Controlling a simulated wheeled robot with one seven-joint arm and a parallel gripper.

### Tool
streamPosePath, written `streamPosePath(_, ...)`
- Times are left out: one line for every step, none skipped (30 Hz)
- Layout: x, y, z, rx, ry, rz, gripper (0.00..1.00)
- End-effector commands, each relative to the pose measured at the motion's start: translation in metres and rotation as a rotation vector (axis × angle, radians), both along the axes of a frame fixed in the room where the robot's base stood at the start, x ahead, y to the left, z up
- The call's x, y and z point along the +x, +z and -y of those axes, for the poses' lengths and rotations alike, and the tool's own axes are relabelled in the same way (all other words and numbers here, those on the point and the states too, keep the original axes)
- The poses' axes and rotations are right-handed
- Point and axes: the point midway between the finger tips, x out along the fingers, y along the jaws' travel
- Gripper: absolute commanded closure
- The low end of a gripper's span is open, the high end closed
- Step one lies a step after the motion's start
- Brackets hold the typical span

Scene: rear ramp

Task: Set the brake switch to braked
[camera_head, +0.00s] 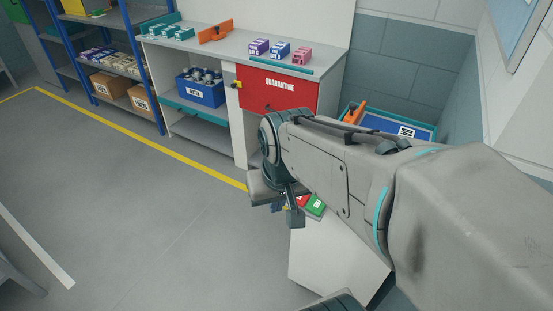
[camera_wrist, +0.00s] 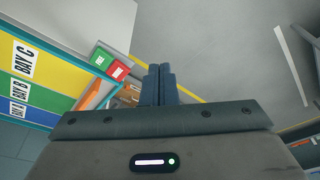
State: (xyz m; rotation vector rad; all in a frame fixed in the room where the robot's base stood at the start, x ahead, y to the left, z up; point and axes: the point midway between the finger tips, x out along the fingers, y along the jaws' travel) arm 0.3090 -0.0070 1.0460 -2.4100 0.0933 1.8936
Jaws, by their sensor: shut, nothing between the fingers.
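A small red-and-green labelled panel (camera_head: 315,205), which looks like the brake switch, sits on top of a white cabinet (camera_head: 320,255), partly hidden behind my arm. In the wrist view the panel (camera_wrist: 108,63) is left of my fingers, with a green half and a red half. Its lettering is too small to read, and I cannot tell which way the switch is set. My gripper (camera_head: 294,215) is shut and empty, just left of the panel in the head view. Its closed fingers (camera_wrist: 160,72) point forward in the wrist view, apart from the panel.
A counter (camera_head: 225,45) with small boxes and a red quarantine bin (camera_head: 275,88) stands behind. Blue shelving (camera_head: 110,60) is at the back left. A colored bay board (camera_wrist: 30,75) is left in the wrist view.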

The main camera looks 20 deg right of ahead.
Motion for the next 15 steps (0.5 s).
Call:
streamPosePath(0.012,0.004,0.008,0.012,-0.055,-0.014,1.0)
streamPosePath(0.019,0.005,0.012,0.021,-0.091,-0.022,1.0)
streamPosePath(0.03,0.006,0.019,0.035,-0.141,-0.033,1.0)
streamPosePath(0.038,0.007,0.024,0.048,-0.183,-0.041,1.0)
streamPosePath(0.046,0.006,0.031,0.061,-0.224,-0.05,1.0)
streamPosePath(0.058,0.005,0.039,0.079,-0.282,-0.061,1.0)
streamPosePath(0.066,0.005,0.046,0.093,-0.324,-0.068,1.0)
streamPosePath(0.074,0.003,0.053,0.107,-0.367,-0.074,1.0)
streamPosePath(0.084,0.001,0.063,0.127,-0.424,-0.084,1.0)
streamPosePath(0.091,-0.002,0.071,0.141,-0.463,-0.09,1.0)
streamPosePath(0.098,-0.004,0.079,0.156,-0.502,-0.096,1.0)
streamPosePath(0.105,-0.007,0.089,0.174,-0.551,-0.103,1.0)
streamPosePath(0.111,-0.01,0.096,0.187,-0.584,-0.107,1.0)
streamPosePath(0.115,-0.013,0.103,0.2,-0.616,-0.111,1.0)
streamPosePath(0.121,-0.016,0.111,0.215,-0.654,-0.115,1.0)
